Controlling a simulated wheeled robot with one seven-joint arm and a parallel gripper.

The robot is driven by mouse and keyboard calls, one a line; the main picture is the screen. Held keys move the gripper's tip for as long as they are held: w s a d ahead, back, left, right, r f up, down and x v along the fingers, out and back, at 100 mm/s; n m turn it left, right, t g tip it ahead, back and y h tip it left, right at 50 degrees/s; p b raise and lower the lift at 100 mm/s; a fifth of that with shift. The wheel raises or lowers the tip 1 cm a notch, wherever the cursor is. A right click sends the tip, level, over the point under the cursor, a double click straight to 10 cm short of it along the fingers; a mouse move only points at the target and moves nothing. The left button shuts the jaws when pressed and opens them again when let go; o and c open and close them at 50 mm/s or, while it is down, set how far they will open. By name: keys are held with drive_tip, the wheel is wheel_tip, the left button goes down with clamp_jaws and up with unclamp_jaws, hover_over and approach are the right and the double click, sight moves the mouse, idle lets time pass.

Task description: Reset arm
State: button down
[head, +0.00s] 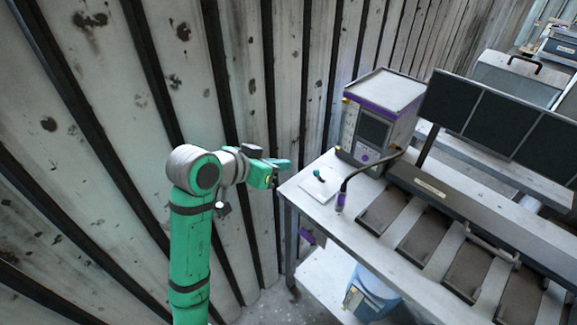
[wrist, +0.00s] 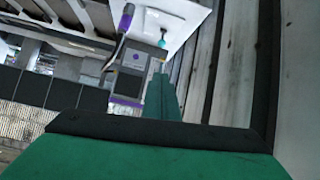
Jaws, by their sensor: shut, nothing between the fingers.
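My green arm stands at the left of the table in the head view, bent at a grey joint. My gripper (head: 283,164) points right, near the table's left corner and above its height. It is shut with nothing between the fingers. In the wrist view the green gripper fingers (wrist: 162,98) show as one closed strip, pointing up the picture. The gripper appears apart from the table and the wall.
A metal table (head: 313,199) holds a white box device (head: 385,115), a white sheet with a small green item (head: 319,176), a purple-tipped black hose (head: 341,200) and dark panels. A blue bucket (head: 372,296) is below. A plank wall (head: 110,100) stands close behind my arm.

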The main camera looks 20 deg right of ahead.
drive_tip(key=shift+s+a+r, duration=0.15)
drive_tip(key=shift+a+r, duration=0.15)
drive_tip(key=shift+a, duration=0.05)
idle(0.3)
wheel_tip(320, 180, down, 12)
drive_tip(key=d+n+t, duration=0.1)
drive_tip(key=n+t, duration=0.6)
drive_tip(key=n, duration=0.1)
drive_tip(key=s+a+f+n+t+y, duration=0.3)
drive_tip(key=s+a+f+n+y, duration=0.3)
drive_tip(key=s+f, duration=0.55)
drive_tip(key=s+a+f+y, duration=0.2)
drive_tip(key=s+a, duration=0.2)
drive_tip(key=s, duration=0.3)
drive_tip(key=s+a+f+y, duration=0.1)
drive_tip(key=s+a+f, duration=0.25)
drive_tip(key=s, duration=0.35)
drive_tip(key=s+a+r+m, duration=0.1)
drive_tip(key=s+a+r, duration=0.1)
drive_tip(key=s, duration=0.4)
drive_tip(key=s+a+r+m+y, duration=0.1)
drive_tip(key=s+a+r, duration=0.2)
drive_tip(key=s, duration=0.4)
drive_tip(key=shift+m, duration=0.3)
